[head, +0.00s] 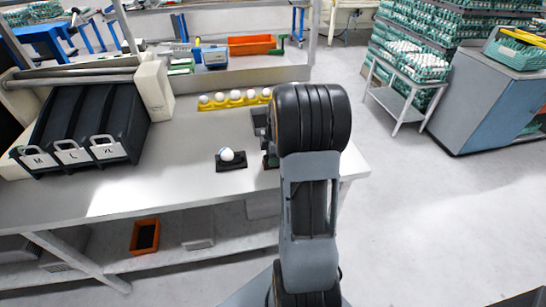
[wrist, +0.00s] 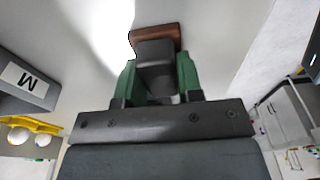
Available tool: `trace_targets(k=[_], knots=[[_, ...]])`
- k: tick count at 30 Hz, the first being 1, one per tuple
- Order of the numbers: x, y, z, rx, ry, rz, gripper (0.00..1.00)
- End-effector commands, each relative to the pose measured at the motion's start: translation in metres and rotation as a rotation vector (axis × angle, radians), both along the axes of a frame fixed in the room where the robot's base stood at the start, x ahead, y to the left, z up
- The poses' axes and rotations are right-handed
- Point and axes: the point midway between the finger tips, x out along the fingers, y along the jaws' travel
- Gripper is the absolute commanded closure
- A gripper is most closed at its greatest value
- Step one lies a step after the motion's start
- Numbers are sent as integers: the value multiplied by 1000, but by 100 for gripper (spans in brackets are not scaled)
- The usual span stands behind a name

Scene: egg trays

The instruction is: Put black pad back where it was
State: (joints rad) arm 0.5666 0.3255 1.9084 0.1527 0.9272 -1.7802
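My gripper (wrist: 160,85) has green fingers, one on each side of a dark grey block (wrist: 155,52) with a reddish-brown end (wrist: 155,34). The fingers appear closed on this block. I cannot tell whether the held block is the pad the task names. My arm hides part of the table.
A yellow holder (head: 235,103) with several white eggs stands at the back of the table (head: 180,180). Black chutes labelled M, L and XL (head: 85,125) stand at the left. The table's front middle is clear. Stacked egg trays (head: 420,65) stand at the back right.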

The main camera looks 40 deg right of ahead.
Motion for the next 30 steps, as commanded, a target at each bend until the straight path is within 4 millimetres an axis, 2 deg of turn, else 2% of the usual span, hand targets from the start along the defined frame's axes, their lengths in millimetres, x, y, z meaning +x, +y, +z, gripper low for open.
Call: trace_targets(k=[1, 8, 14, 18, 20, 30], knots=[[0, 0, 0, 0, 0, 0, 63], [0, 0, 0, 0, 1, 0, 41], [0, 0, 0, 0, 1, 0, 41], [0, 0, 7, 0, -1, 0, 41], [0, -2, 13, -1, -3, 0, 41], [-3, -9, 78, -2, -4, 1, 41]])
